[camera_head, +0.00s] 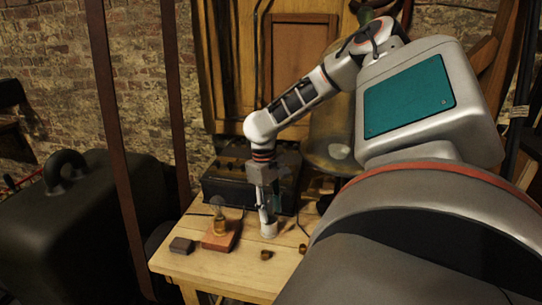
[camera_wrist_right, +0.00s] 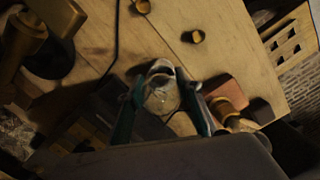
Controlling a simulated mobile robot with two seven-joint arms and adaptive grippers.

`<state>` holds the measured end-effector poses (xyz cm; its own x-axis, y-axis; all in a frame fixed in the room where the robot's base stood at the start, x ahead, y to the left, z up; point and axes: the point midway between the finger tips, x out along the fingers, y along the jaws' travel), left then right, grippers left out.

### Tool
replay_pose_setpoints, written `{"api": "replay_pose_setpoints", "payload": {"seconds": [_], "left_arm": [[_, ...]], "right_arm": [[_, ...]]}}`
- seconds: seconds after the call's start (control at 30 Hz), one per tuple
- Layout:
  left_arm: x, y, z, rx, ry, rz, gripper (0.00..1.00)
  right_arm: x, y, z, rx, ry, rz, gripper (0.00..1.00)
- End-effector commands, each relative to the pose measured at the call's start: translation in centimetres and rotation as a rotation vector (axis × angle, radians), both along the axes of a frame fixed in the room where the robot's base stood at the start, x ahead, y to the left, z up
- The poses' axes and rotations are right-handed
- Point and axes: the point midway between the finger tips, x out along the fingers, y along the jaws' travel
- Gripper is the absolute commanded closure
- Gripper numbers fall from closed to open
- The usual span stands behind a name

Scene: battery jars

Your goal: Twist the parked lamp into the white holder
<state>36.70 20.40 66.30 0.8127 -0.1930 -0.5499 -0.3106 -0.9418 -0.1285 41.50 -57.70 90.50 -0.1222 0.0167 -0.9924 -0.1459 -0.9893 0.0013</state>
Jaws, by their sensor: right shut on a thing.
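My right gripper (camera_head: 264,203) points down over the white holder (camera_head: 269,229), a short pale cylinder standing on the wooden table. In the wrist view the two fingers of the right gripper (camera_wrist_right: 161,108) are on either side of a clear glass lamp (camera_wrist_right: 162,98). The gripper is shut on this lamp. The white holder's pale rim (camera_wrist_right: 160,66) shows just beyond the bulb. The lamp's base is hidden, so I cannot tell how deep it sits in the holder. My left gripper is not in view.
Left of the holder, a red-brown block (camera_head: 219,242) bears a brass fitting (camera_head: 220,225). A dark block (camera_head: 181,245) lies beside it. Small brass caps (camera_head: 266,254) (camera_head: 303,248) lie near the front. A black box (camera_head: 232,187) stands behind the gripper.

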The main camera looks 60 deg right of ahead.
Motion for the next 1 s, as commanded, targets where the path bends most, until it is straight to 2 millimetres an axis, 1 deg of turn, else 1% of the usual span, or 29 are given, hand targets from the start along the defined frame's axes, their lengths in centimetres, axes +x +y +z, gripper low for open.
{"api": "replay_pose_setpoints", "payload": {"seconds": [0.33, 0.8, 1.0], "left_arm": [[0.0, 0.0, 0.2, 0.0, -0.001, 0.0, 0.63], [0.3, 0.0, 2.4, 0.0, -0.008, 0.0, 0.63], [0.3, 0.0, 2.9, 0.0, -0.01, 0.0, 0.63]], "right_arm": [[-0.1, 0.0, 0.0, 0.0, 0.002, -0.027, 0.87], [0.0, 0.1, 0.1, 0.0, 0.003, -0.36, 0.87], [0.0, 0.2, 0.0, 0.0, 0.001, -0.453, 0.87]]}}
